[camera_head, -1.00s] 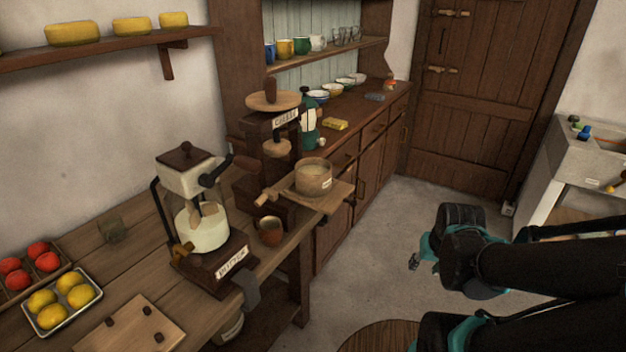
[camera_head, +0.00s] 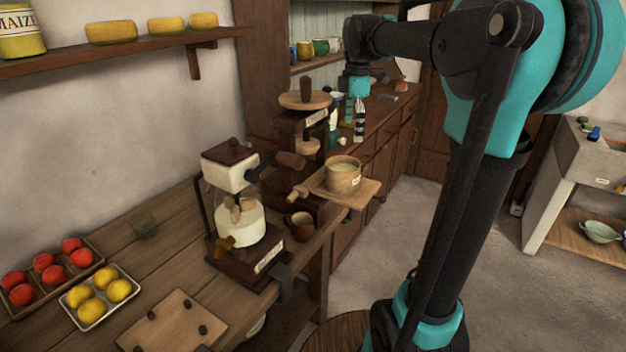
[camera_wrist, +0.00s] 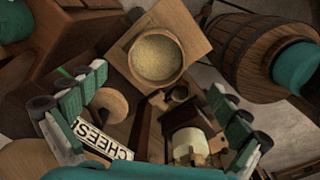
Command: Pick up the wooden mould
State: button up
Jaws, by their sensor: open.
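The wooden mould (camera_head: 342,180) is a round, pale wooden tub with a label on its side. It sits upright on the square wooden board of the cheese press (camera_head: 305,125), and grainy, pale curd fills it in the wrist view (camera_wrist: 156,60). My gripper (camera_head: 347,138) is open and empty, pointing down above and behind the mould, apart from it. In the wrist view my gripper's two fingers (camera_wrist: 158,82) are spread wide, with the mould beyond them toward the top of the picture. The mould's far side is hidden in the head view.
The press's round top plate and post stand close left of my gripper. A butter churn (camera_head: 233,205) and a small brown cup (camera_head: 299,225) stand nearer on the bench. A barrel (camera_wrist: 265,55) shows in the wrist view.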

aim_at(342, 175)
jog(key=shift+n, duration=0.8)
jog(key=f, duration=0.3)
jog(key=a+f, duration=0.1)
jog(key=f, duration=0.2)
jog(key=a+f, duration=0.1)
jog(key=f, duration=0.2)
jog(key=shift+w+a+f, duration=0.15)
jog(key=shift+w+f, duration=0.1)
jog(key=shift+w, duration=0.15)
jog(key=shift+s+f, duration=0.15)
jog(key=shift+f, duration=2.9)
jog(key=c, duration=1.4)
jog(key=shift+r, duration=0.1)
